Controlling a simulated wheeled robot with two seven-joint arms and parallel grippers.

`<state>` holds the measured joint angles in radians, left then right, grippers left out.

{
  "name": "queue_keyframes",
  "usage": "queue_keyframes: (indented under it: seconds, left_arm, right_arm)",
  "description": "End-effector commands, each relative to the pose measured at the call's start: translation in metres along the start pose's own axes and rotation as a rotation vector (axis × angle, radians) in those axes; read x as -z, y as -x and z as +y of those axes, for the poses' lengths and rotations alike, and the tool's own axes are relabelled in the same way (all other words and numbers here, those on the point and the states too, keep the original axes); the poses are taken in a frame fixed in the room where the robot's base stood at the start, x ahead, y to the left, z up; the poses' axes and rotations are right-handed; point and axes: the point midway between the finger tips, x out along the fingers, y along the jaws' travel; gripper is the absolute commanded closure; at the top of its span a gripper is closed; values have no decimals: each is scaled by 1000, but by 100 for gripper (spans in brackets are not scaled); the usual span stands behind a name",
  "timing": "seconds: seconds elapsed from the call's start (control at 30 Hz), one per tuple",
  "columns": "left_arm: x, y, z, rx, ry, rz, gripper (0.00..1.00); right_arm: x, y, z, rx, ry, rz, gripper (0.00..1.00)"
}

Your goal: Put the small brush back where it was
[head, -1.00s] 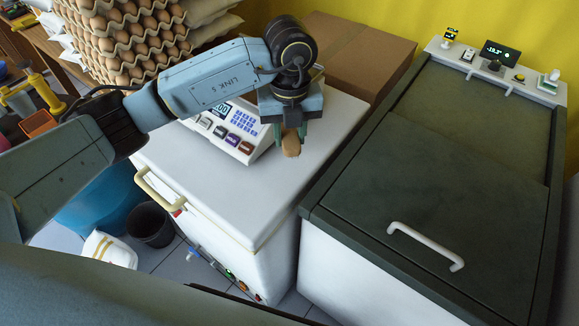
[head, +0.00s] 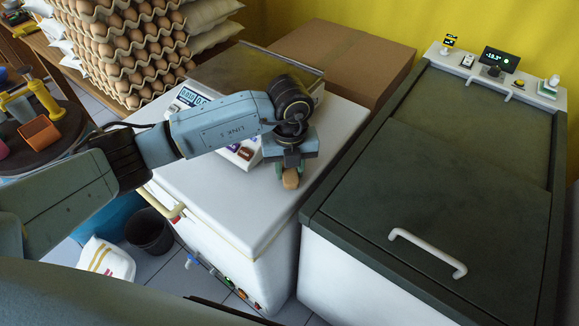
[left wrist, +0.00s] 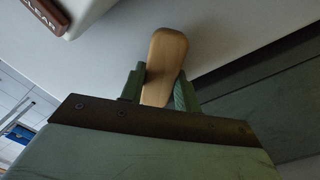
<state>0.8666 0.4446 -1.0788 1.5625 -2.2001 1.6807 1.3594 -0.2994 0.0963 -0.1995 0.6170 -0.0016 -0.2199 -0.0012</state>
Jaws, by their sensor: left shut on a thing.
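The small brush shows as a tan wooden piece (head: 291,179) under my left gripper (head: 290,171) in the head view. In the left wrist view its rounded wooden end (left wrist: 168,50) stands up between the two green fingers of my left gripper (left wrist: 160,85). The fingers are shut on it. The brush and gripper are over the right front part of the white chest lid (head: 225,205); I cannot tell whether the brush touches the lid. Its bristles are not visible. My right gripper is not in view.
A scale (head: 188,95) with keys stands on the white lid behind my left arm. A cardboard box (head: 345,55) is at the back. A dark-lidded chest (head: 430,190) with a white handle is at the right. Egg trays (head: 120,45) are stacked at the back left.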

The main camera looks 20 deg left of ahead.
Motion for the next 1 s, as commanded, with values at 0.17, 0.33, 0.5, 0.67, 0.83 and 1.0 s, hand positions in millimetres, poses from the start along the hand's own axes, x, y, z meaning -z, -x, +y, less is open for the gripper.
queue_keyframes:
  seconds: [0.17, 0.33, 0.5, 0.67, 0.83, 1.0]
  left_arm:
    - [0, -1, 0, 0, 0, 0, 50]
    - [0, -1, 0, 0, 0, 0, 46]
    - [0, 1, 0, 0, 0, 0, 46]
    - [-1, 19, -1, 3, -1, -2, 46]
    - [-1, 56, -1, 3, -2, -4, 46]
    - [-1, 91, 0, 3, 0, -3, 46]
  right_arm:
    - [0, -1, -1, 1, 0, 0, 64]
    - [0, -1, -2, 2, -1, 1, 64]
    - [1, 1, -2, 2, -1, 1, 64]
    - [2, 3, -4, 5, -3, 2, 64]
    - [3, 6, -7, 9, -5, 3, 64]
    - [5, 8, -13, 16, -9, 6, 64]
